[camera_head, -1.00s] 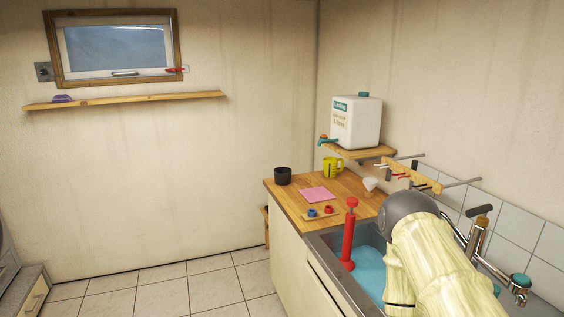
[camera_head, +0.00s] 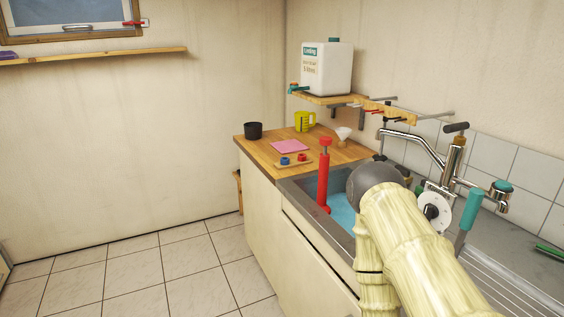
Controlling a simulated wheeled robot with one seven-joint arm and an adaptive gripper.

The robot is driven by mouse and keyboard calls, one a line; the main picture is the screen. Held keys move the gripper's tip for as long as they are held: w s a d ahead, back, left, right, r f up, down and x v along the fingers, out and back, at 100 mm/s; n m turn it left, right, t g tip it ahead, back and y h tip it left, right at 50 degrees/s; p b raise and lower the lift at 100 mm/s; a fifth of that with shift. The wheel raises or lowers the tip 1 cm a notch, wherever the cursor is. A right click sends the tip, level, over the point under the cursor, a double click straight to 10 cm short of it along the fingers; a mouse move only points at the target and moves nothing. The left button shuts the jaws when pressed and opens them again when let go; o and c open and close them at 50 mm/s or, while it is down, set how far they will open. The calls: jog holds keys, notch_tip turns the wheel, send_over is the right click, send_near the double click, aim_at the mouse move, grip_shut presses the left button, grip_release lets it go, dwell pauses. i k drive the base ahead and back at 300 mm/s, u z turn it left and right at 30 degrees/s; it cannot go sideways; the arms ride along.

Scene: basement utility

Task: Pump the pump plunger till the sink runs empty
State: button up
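The red pump (camera_head: 323,180) stands upright in the left part of the sink. Its plunger knob (camera_head: 325,142) is at the top, with a short narrow neck below it. Blue water (camera_head: 341,209) shows in the sink basin around the pump's foot. The grey sink rim (camera_head: 300,191) is visible at the left. My arm crosses in front of the right part of the basin and hides it. My gripper is not visible, so its state does not show.
A tap (camera_head: 452,165) stands behind the basin. A white disc (camera_head: 435,208) and a teal handle (camera_head: 470,208) are right of my arm. The wooden counter (camera_head: 262,150) holds a black cup (camera_head: 253,131), yellow mug (camera_head: 304,121) and pink cloth (camera_head: 290,146). Floor at left is clear.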

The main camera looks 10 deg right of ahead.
aim_at(325, 142)
jog(key=u, duration=1.65)
jog(key=i, duration=1.2)
jog(key=z, duration=3.2)
jog(key=i, duration=0.2)
jog(key=u, duration=0.3)
